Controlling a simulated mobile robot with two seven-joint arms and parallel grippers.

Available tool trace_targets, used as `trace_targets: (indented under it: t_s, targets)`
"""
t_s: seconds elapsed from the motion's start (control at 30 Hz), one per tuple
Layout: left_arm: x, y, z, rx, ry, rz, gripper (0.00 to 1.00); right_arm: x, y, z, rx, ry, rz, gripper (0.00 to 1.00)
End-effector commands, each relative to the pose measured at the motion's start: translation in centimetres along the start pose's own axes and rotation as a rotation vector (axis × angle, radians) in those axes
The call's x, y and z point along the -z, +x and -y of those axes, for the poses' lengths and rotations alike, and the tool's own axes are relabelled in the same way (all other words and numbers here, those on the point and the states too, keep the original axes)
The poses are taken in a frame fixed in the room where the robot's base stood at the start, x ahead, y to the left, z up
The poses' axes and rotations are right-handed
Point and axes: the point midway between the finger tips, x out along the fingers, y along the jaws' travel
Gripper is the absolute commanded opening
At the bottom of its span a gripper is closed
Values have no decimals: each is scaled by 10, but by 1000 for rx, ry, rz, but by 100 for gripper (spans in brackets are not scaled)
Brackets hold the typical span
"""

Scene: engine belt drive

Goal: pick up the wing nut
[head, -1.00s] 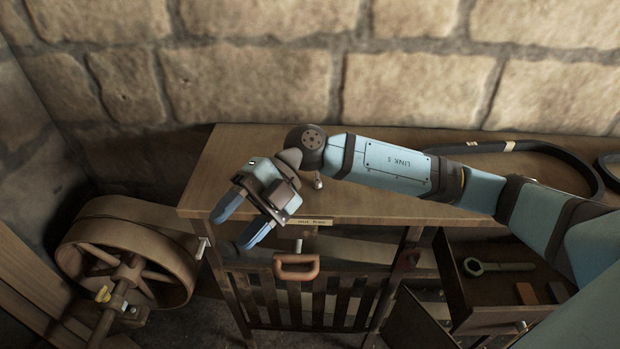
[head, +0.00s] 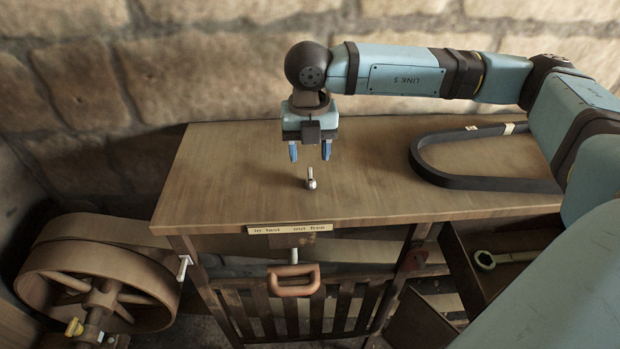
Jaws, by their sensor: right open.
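A small silver metal piece (head: 311,180), which I take to be the wing nut, sits on the wooden bench top (head: 220,185) near its front edge. It is too small to make out its wings clearly. My right gripper (head: 310,153) points down above and slightly behind it in the picture, with two blue fingers apart. Nothing is between the fingers, and they do not appear to touch the piece. My left gripper is not in view.
A black belt loop (head: 480,183) lies on the bench to the right. A label strip (head: 290,228) is on the front edge. A large belt wheel (head: 95,285) stands at left.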

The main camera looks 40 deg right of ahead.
Motion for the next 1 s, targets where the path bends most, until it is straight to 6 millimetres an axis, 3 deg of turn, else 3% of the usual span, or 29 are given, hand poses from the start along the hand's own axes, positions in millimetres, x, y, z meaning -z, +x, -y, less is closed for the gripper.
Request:
trace_targets:
  t_s: [0.1,0.37,0.6,0.9,1.0]
  targets:
    - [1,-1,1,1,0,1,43,0,16,0,0,0,-2,51]
    - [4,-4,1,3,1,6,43,2,36,2,1,-1,-2,51]
    - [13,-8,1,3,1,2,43,4,70,4,0,-1,-2,51]
    - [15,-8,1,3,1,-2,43,4,76,4,-2,-1,-1,51]
    - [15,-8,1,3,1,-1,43,4,76,4,-2,-1,-1,28]
